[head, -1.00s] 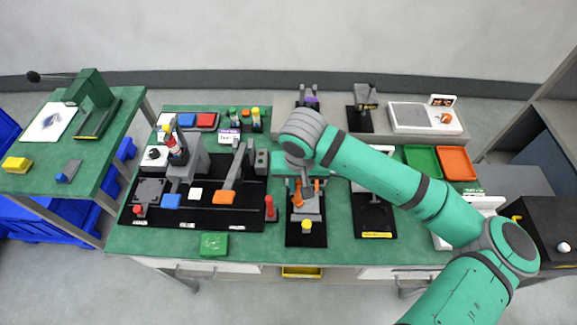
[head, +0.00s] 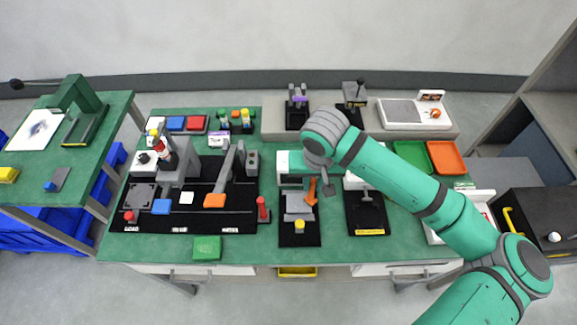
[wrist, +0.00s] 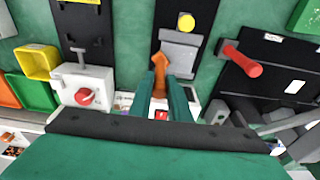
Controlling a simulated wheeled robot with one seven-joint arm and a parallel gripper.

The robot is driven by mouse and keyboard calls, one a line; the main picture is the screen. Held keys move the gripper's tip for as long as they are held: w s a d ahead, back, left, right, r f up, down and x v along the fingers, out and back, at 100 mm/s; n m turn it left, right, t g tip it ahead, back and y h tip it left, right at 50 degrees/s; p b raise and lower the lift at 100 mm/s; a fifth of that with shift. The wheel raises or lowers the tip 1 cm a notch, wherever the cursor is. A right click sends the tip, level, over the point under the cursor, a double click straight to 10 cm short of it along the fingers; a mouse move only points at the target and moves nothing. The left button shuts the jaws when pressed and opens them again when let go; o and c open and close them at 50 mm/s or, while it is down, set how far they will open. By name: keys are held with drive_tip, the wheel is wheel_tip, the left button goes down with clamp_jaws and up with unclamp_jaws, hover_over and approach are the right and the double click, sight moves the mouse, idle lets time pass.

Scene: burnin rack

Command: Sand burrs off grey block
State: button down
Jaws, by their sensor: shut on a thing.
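My gripper (wrist: 161,88) shows in the wrist view as two green fingers shut on an orange tool (wrist: 160,68). The tool's tip points at a grey block (wrist: 178,54) on a black base plate. The orange tool also shows in the head view (head: 311,191), beside the right edge of the grey block (head: 297,204). I cannot tell whether they touch. A yellow knob (head: 299,226) stands at the front of that base. Burrs are too small to make out. My arm hides most of my gripper in the head view.
A black station with a grey post (head: 366,197) stands to the right. A larger black board (head: 180,215) with a red-topped peg (head: 262,207) is on the left. Green (head: 411,150) and orange trays (head: 446,158) are at the back right. The bench's front strip is mostly clear.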

drive_tip(key=shift+d, duration=0.4)
drive_tip(key=shift+a, duration=4.25)
wheel_tip(320, 180, up, 8)
drive_tip(key=shift+s+d, duration=0.15)
drive_tip(key=shift+s, duration=0.15)
drive_tip(key=shift+w, duration=0.15)
